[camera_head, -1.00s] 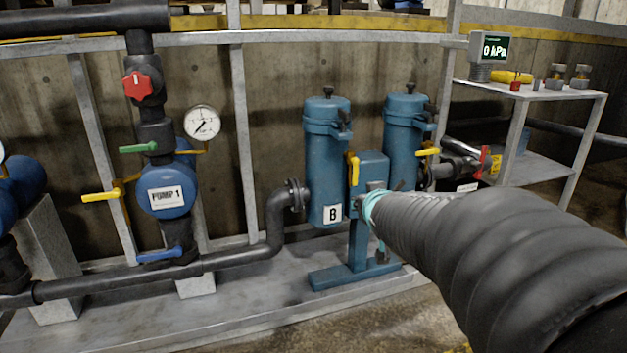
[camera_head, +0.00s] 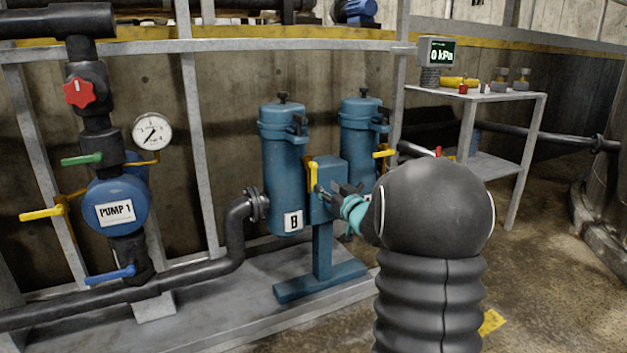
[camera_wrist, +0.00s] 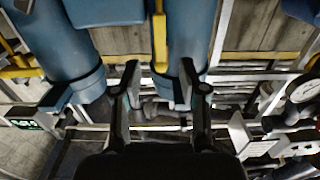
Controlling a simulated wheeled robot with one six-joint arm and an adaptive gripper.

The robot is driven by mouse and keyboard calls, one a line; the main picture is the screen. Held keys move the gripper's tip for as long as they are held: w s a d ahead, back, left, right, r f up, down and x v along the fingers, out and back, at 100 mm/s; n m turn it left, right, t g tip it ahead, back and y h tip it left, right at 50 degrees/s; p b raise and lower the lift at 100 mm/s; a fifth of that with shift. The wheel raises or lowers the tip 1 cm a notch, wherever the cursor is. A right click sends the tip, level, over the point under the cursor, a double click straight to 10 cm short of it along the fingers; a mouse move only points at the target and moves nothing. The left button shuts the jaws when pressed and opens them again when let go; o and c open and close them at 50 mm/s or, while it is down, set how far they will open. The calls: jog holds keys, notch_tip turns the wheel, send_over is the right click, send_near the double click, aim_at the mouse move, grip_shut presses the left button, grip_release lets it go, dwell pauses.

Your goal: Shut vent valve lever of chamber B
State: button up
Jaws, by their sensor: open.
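Chamber B (camera_head: 281,165) is a blue upright cylinder with a white "B" label (camera_head: 293,222). A yellow lever (camera_head: 312,174) stands nearly upright on the blue box (camera_head: 326,208) just right of it. My gripper (camera_head: 335,193) is open and empty close to this lever, partly hidden by my arm. In the wrist view, a yellow lever (camera_wrist: 160,40) shows between the two fingers of my gripper (camera_wrist: 159,68); I cannot tell whether they touch it. Another yellow lever (camera_head: 385,153) lies roughly level by the second blue cylinder (camera_head: 358,135). I cannot tell which lever is the vent valve's.
Pump 1 (camera_head: 117,207), with red, green, yellow and blue handles, stands at left beside a gauge (camera_head: 152,132). A black pipe (camera_head: 240,222) leads to chamber B. A shelf (camera_head: 500,97) with a "0 kPa" display (camera_head: 439,52) is at back right. The right floor is clear.

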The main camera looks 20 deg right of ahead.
aim_at(315, 179)
jog(key=w, duration=0.9)
jog(key=shift+a, duration=0.2)
grip_shut()
